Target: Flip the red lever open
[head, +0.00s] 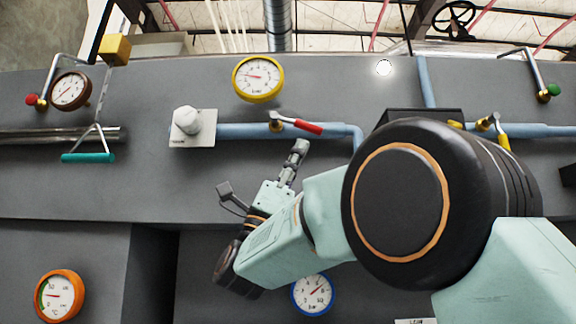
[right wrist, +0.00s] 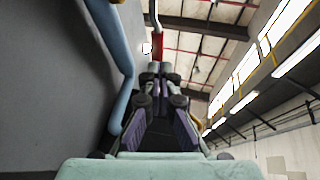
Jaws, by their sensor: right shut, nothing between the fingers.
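The red lever (head: 308,127) sits on a brass valve (head: 276,120) on the blue pipe along the grey wall. Its handle points right and slopes slightly down. My right gripper (head: 300,146) is shut and empty, its tips pointing up just below the red handle. I cannot tell whether they touch it. My left gripper is not in view.
A white knob (head: 187,121) on a plate stands left of the valve, and a yellow gauge (head: 258,79) is above it. A yellow-handled valve (head: 503,141) is at right. A teal handle (head: 88,157) hangs at left. A blue gauge (head: 312,294) lies below my arm.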

